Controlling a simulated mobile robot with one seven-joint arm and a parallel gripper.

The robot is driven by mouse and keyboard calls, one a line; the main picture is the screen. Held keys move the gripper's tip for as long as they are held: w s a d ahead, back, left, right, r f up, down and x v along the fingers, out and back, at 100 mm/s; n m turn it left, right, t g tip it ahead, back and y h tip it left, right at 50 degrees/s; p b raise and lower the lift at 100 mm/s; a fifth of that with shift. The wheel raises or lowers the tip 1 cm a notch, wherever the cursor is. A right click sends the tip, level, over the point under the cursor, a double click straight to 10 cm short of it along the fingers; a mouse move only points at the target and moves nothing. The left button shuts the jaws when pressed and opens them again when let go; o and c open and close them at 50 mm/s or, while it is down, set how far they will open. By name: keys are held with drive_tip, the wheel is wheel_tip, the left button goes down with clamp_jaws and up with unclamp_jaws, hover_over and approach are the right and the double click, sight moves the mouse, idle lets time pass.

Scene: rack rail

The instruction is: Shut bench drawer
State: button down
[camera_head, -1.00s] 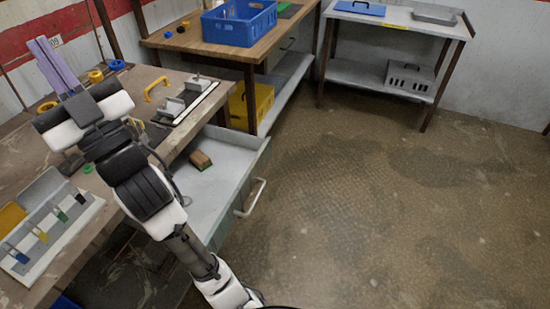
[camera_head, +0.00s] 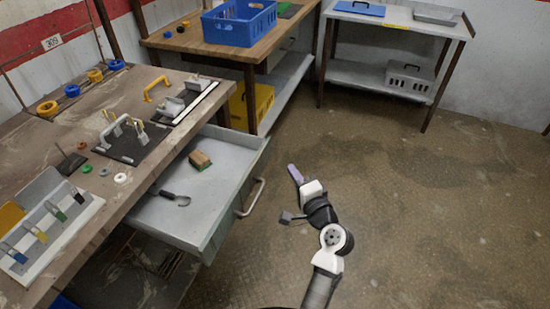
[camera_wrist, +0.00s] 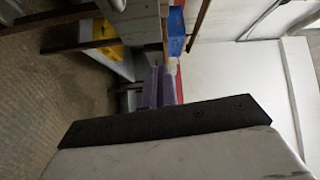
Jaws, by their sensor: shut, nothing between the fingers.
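The bench drawer (camera_head: 226,214) is pulled out from under the left workbench. Its grey tray is exposed, and its pale bar handle (camera_head: 252,197) is on the right-hand front face. A brown and green block (camera_head: 200,160) and a dark spoon (camera_head: 175,198) lie inside. My gripper (camera_head: 294,174) has purple fingers, shut with nothing between them. It is over the floor to the right of the drawer, apart from the handle. In the wrist view the purple fingers (camera_wrist: 158,88) show beyond the dark wrist edge, close together.
The left workbench (camera_head: 90,200) bears tool holders, coloured rings and handled plates. A wooden bench with a blue crate (camera_head: 240,22) stands behind, with a yellow box (camera_head: 252,104) below. A grey shelf table (camera_head: 395,14) is at the back. The floor at right (camera_head: 430,220) is clear.

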wheel_tip(320, 180, down, 2)
drive_tip(key=s+d+f+m, duration=0.1)
drive_tip(key=s+d+m, duration=0.1)
drive_tip(key=d, duration=0.1)
drive_tip(key=p, duration=0.3)
approach(269, 149)
drive_tip(key=w+d, duration=0.1)
drive_tip(key=w, duration=0.3)
drive_tip(key=shift+w+a+p, duration=0.35)
drive_tip(key=shift+a+p, duration=0.05)
drive_tip(key=shift+a, duration=0.45)
drive_tip(key=shift+w+a+p, duration=0.35)
drive_tip(key=shift+a+p, duration=0.05)
drive_tip(key=shift+a, duration=0.45)
